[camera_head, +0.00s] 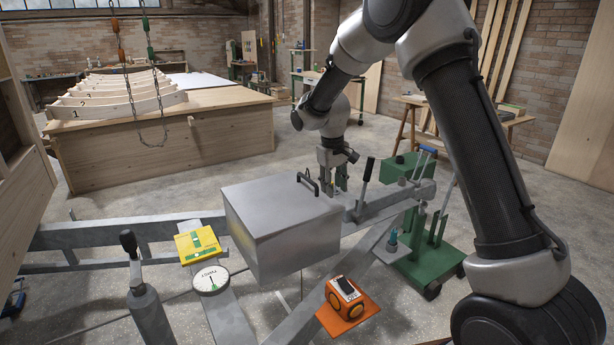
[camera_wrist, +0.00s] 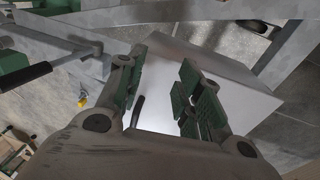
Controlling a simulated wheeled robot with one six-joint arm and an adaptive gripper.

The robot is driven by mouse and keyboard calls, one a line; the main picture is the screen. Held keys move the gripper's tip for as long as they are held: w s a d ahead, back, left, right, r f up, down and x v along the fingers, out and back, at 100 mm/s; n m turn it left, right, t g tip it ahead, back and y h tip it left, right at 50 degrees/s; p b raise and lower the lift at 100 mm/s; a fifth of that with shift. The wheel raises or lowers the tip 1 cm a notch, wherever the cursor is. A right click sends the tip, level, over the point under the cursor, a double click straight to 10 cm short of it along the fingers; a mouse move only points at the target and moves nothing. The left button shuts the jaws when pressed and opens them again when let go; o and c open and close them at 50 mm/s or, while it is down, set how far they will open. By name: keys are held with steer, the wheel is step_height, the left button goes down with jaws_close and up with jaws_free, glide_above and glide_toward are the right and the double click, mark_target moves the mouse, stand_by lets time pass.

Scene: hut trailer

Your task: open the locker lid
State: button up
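The locker is a grey metal box (camera_head: 282,240) on the trailer frame. Its lid (camera_head: 262,203) is shut and lies flat, with a dark bar handle (camera_head: 308,184) near the far right edge. The dark handle (camera_wrist: 137,110) shows between the fingers, nearer the left one, partly hidden by my gripper body. I cannot tell whether they touch.
A black-gripped lever (camera_head: 366,172) stands right of my gripper, by a green wheeled stand (camera_head: 430,262). An orange device (camera_head: 346,298), a round gauge (camera_head: 211,280) and a yellow card (camera_head: 198,245) sit around the box. A chain (camera_head: 151,125) hangs over the wooden bench behind.

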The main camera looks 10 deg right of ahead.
steer(key=shift+n+t, duration=0.3)
steer(key=shift+t, duration=0.5)
steer(key=w+a, duration=0.1)
steer(key=w, duration=0.2)
steer(key=w+a+f, duration=0.1)
steer(key=w, duration=0.2)
steer(key=w+a+f, duration=0.1)
steer(key=w, duration=0.2)
steer(key=shift+w+a+f, duration=0.15)
steer(key=shift+a+f, duration=0.05)
steer(key=shift+a, duration=0.2)
steer(key=t+y, duration=0.1)
steer(key=t, duration=0.1)
glide_toward(307, 178)
steer(key=x, duration=0.7)
steer(key=shift+w, duration=0.2)
steer(key=shift+w+f, duration=0.3)
steer(key=shift+f, duration=0.25)
jaws_close()
